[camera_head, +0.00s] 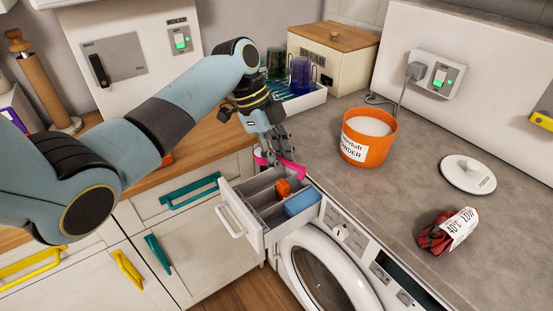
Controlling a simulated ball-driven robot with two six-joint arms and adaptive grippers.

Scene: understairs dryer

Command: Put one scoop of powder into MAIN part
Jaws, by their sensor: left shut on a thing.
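My left gripper (272,148) is shut on a pink scoop (292,168) above the back of the open dispenser drawer. What the scoop holds, if anything, cannot be made out. The pulled-out drawer (225,205) is grey-white with several compartments; a small orange piece (283,187) and a blue insert (302,203) sit in it. Any label reading MAIN cannot be read. The orange powder tub (366,150) stands open on the counter to the right, with white powder (369,125) inside. My right gripper is not in view.
A white round lid (467,174) and a dark red bundle with a paper tag (436,238) lie on the grey counter (400,205). A bread bin (335,55) and a white tray with glasses (302,98) stand behind. The washer door (330,268) is below the drawer.

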